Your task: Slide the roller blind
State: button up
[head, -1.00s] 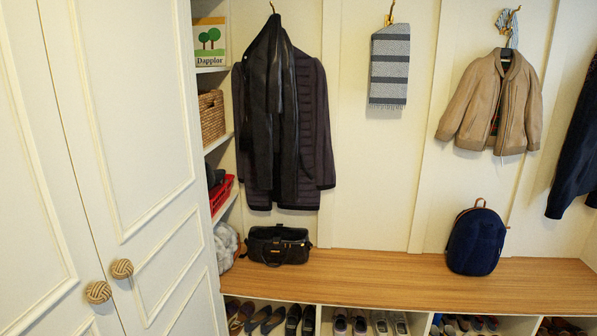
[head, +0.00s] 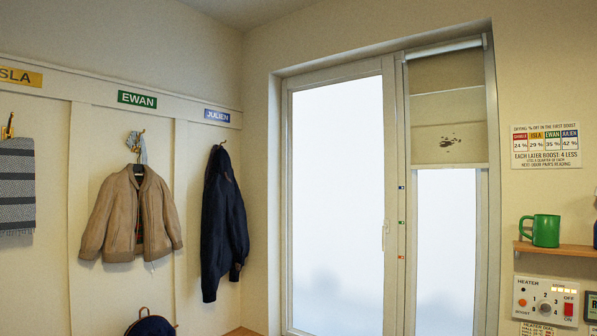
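In the head view, a beige roller blind (head: 446,128) hangs over the upper part of the narrow window pane right of the glazed door. Its bottom bar (head: 450,166) sits roughly halfway down the pane. Dark blotches mark the cloth above the bar. Small blue, green and orange marks (head: 402,222) run down the frame post left of the pane. The bare frosted pane (head: 446,245) shows below the blind. My gripper is not in view.
A glazed door (head: 335,200) with a handle (head: 385,235) stands left of the blind. Right of it are a wall chart (head: 546,146), a shelf (head: 557,249) with a green mug (head: 541,230), and a heater panel (head: 546,302). Coats hang on the left wall.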

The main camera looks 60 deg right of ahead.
aim_at(460, 144)
jog(key=z, duration=2.95)
